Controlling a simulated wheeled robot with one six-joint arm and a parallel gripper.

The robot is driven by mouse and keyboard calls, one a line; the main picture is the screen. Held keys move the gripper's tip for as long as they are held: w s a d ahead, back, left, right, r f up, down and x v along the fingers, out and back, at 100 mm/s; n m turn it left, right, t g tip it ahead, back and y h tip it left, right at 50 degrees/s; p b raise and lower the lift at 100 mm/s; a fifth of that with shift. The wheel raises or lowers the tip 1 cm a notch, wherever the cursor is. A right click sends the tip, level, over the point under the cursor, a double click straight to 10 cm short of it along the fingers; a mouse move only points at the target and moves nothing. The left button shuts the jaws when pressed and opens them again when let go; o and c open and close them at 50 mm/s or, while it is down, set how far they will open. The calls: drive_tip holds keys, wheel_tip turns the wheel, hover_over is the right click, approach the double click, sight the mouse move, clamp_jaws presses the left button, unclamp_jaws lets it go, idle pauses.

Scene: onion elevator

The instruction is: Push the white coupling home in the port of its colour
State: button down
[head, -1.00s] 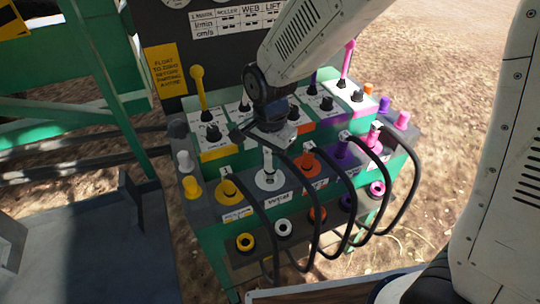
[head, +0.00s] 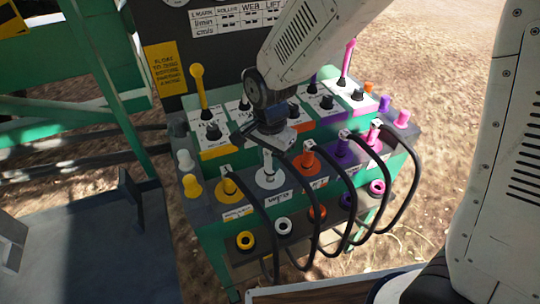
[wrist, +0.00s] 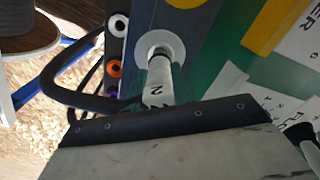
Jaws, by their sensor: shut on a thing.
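The white coupling (head: 267,163) stands upright in the white-ringed port (head: 270,180) on the sloping dark panel, between the yellow and orange ones. In the wrist view the white coupling (wrist: 157,78), marked 2, has its far end inside the white ring (wrist: 172,42). How deep it sits is hard to tell. My gripper (head: 270,142) is shut on the near end of the coupling from above. In the wrist view my gripper (wrist: 155,115) shows as a dark bar that hides this end.
A yellow coupling (head: 228,187) is to the left; orange (head: 309,162), purple (head: 342,146) and pink (head: 374,132) couplings are to the right, with black hoses looping down in front. Levers, including a yellow one (head: 198,85), rise behind. A lower row holds coloured rings, including a white one (head: 283,227).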

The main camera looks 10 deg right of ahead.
drive_tip(key=shift+s+f, duration=0.1)
drive_tip(key=shift+f, duration=1.2)
idle(4.1)
drive_tip(key=c, duration=0.7)
unclamp_jaws()
drive_tip(key=shift+r, duration=3.55)
